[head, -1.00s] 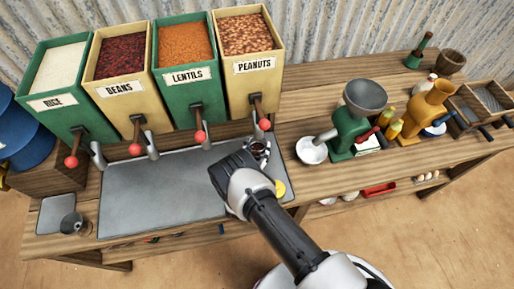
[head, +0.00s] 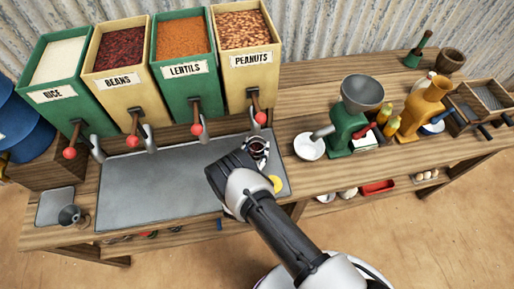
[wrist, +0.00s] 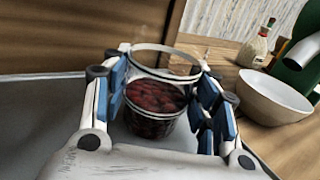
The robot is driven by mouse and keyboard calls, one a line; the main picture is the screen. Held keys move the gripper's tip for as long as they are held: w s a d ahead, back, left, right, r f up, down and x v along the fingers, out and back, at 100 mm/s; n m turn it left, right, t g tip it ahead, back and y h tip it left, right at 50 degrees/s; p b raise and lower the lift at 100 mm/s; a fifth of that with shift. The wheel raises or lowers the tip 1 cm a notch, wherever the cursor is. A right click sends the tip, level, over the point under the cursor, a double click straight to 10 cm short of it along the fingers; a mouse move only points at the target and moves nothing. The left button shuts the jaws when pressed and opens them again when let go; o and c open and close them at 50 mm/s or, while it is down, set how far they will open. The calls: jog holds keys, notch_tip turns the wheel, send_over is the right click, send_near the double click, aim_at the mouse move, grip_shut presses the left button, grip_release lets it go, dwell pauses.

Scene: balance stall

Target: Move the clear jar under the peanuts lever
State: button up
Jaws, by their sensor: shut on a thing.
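The clear jar (wrist: 155,98) stands upright between my fingers in the wrist view, with dark red beans in its lower part. My gripper (wrist: 160,95) is shut on it, one finger on each side. In the head view my gripper (head: 257,152) is at the right end of the grey metal tray, just below the peanuts lever (head: 260,118) with its red knob. The jar is mostly hidden there by the gripper. The peanuts bin (head: 243,75) is cream, labelled and full. Whether the jar touches the tray is hard to tell.
The lentils lever (head: 197,129), beans lever (head: 133,141) and rice lever (head: 70,153) hang to the left. The grey tray (head: 150,185) is bare at left. A white bowl (head: 308,146) and green grinder (head: 346,130) stand right. A yellow disc (head: 275,184) lies near the gripper.

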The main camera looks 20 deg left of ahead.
aim_at(254, 154)
jog(key=o, duration=1.3)
jog(key=s, duration=0.7)
jog(key=shift+s+d, duration=0.15)
jog(key=shift+s, duration=0.15)
jog(key=shift+r, duration=0.1)
